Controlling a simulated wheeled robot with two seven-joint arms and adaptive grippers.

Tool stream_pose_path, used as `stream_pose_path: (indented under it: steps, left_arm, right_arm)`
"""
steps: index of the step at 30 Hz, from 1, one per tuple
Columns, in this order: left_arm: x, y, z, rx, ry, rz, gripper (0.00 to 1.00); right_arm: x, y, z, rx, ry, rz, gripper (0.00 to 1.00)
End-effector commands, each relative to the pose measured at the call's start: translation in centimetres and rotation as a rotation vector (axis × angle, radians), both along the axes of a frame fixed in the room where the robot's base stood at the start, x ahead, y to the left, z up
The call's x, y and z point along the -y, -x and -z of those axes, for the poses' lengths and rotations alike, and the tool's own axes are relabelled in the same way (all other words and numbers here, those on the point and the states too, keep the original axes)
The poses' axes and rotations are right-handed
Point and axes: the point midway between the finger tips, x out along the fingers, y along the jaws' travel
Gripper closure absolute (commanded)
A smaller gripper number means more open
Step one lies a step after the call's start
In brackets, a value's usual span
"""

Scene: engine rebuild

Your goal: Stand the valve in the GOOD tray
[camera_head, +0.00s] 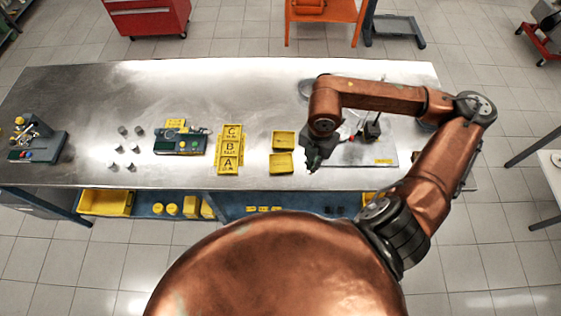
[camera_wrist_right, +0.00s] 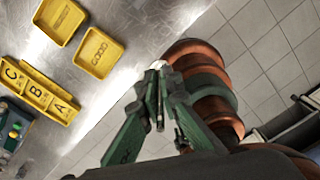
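My right gripper (camera_head: 313,161) is above the bench's front part, just right of the two yellow trays. In the right wrist view its green fingers (camera_wrist_right: 158,88) are closed together around a slim metallic piece, the valve (camera_wrist_right: 160,112), with a pale round end showing at the fingertips. In the head view the valve is too small to make out. The GOOD tray (camera_wrist_right: 97,52) is a shallow yellow tray with its label readable in the wrist view; it is the nearer tray (camera_head: 281,164) in the head view. It looks empty. My left gripper is not in view.
A second yellow tray (camera_head: 284,140) stands just behind the GOOD tray. A yellow A-B-C rack (camera_head: 231,150) is to their left. Further left are a dark fixture (camera_head: 180,142) and several small metal cylinders. A plate with a dark stand (camera_head: 372,128) is to the right.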

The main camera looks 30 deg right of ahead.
Motion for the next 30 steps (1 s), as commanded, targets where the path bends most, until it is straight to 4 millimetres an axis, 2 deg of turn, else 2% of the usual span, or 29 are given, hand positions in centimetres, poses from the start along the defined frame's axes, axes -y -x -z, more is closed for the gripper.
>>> stream_pose_path:
  steps: [11,15,21,26,30]
  left_arm:
    - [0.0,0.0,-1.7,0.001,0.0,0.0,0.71]
    - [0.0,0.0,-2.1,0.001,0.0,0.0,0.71]
    - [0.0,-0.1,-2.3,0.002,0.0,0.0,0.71]
    - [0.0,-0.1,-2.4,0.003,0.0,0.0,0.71]
    - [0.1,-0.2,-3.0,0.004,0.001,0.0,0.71]
  right_arm:
    - [-2.5,-8.0,3.4,-0.001,-0.004,0.002,1.0]
    - [-3.1,-10.1,6.2,-0.004,-0.003,0.002,1.0]
    - [-3.5,-12.1,8.6,-0.001,-0.002,0.0,1.0]
    - [-3.7,-12.6,9.3,0.0,0.0,0.0,1.0]
    - [-3.7,-12.7,10.9,-0.004,0.0,0.0,1.0]
